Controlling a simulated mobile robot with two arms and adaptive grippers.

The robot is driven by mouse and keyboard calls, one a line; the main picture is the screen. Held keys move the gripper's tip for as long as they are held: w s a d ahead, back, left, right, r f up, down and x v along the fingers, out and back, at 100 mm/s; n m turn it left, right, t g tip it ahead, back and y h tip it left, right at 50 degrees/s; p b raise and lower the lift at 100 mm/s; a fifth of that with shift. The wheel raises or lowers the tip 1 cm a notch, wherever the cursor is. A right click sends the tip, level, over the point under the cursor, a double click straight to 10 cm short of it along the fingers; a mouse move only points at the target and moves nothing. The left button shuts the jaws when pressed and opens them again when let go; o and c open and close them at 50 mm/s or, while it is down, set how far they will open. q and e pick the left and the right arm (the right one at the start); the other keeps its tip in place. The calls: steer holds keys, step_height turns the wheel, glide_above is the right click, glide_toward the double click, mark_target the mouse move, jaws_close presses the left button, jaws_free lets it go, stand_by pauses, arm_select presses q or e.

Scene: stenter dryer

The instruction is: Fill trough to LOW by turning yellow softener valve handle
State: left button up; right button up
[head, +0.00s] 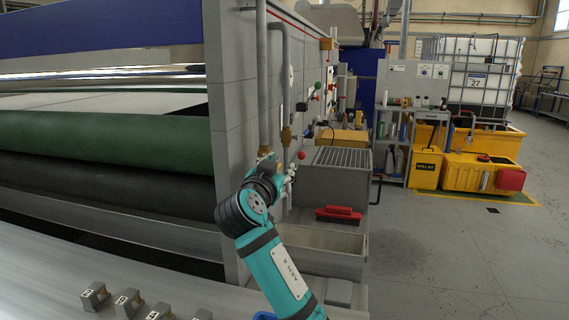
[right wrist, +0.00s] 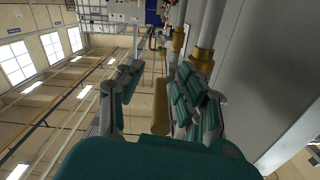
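My right gripper (head: 288,178) is at the grey machine's end wall, beside the vertical pipes. In the right wrist view its fingers (right wrist: 160,92) are spread apart. A yellow cylindrical handle (right wrist: 160,108) lies between them, with a visible gap to the left finger; contact with the right finger is unclear. Brass fittings (right wrist: 203,60) on the pipes are just right of the handle. In the head view the gripper and wrist largely hide the handle. An open grey trough (head: 345,246) is low beside my right arm; its water level cannot be read. My left gripper is not in view.
A red brush (head: 339,214) lies by the trough, under a grey cabinet with a grated top (head: 345,157). Green and black rollers (head: 110,142) fill the left. Yellow bins (head: 426,167) and a white tank (head: 482,75) stand behind.

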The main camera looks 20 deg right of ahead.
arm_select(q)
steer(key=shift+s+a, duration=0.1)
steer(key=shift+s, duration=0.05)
arm_select(e)
steer(key=shift+s+a+r, duration=0.1)
steer(key=shift+a, duration=0.05)
steer(key=shift+c, duration=0.9)
jaws_close()
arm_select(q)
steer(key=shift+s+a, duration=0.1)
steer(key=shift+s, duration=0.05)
